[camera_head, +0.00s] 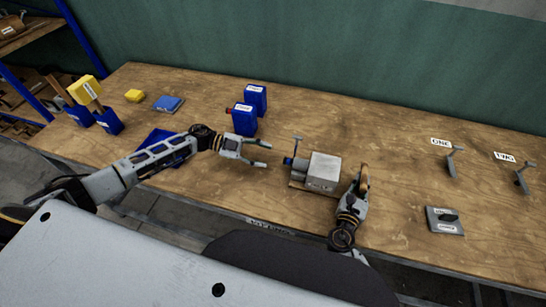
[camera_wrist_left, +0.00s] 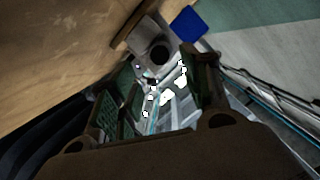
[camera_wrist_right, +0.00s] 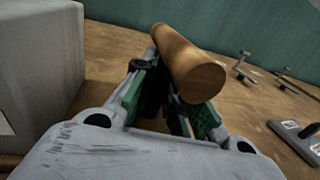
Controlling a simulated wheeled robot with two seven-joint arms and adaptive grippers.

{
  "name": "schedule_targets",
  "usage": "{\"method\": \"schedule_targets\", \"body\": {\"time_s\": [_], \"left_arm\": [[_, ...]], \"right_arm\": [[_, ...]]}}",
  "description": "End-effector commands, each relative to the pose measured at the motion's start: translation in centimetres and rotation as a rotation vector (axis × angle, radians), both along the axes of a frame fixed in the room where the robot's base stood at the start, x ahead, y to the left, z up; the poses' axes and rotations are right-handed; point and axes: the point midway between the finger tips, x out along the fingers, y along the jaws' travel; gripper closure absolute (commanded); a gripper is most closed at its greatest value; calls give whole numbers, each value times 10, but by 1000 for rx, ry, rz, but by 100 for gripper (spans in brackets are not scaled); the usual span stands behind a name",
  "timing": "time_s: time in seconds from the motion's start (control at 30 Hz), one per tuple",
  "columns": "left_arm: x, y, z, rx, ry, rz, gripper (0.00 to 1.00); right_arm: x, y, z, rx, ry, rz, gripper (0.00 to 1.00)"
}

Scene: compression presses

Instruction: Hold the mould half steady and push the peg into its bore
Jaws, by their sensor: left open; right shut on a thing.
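A grey block (camera_head: 324,170), which looks like the mould half, sits on a wooden board near the front of the bench, beside a small clamp-like fixture (camera_head: 298,160). My left gripper (camera_head: 268,155) is open and empty, left of the fixture and apart from it. In the left wrist view a grey part with a round dark opening (camera_wrist_left: 158,55) shows ahead of the fingers. My right gripper (camera_wrist_right: 172,105) is shut on a wooden peg (camera_wrist_right: 188,65), just right of the block. The peg also shows in the head view (camera_head: 364,180). I cannot see the peg touching the block.
Blue bottles (camera_head: 255,97) stand behind my left gripper. Grey stands (camera_head: 450,165) and a switch plate (camera_head: 445,220) are at the right. The back middle is clear.

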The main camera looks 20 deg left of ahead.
Motion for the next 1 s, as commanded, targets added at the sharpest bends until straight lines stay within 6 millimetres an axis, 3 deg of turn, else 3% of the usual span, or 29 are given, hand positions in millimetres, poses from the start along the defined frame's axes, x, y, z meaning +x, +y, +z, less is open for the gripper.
{"method": "schedule_targets", "body": {"time_s": [0.2, 0.4, 1.0], "left_arm": [[-3, 30, 5, 2, 0, 2, 52], [-4, 42, 8, 0, 1, 0, 52], [-5, 44, 9, 0, 0, 0, 52]], "right_arm": [[1, 0, 3, 2, -5, -1, 100], [1, 0, 3, 3, -5, -1, 100], [1, 0, 3, 3, -5, -1, 100]]}}
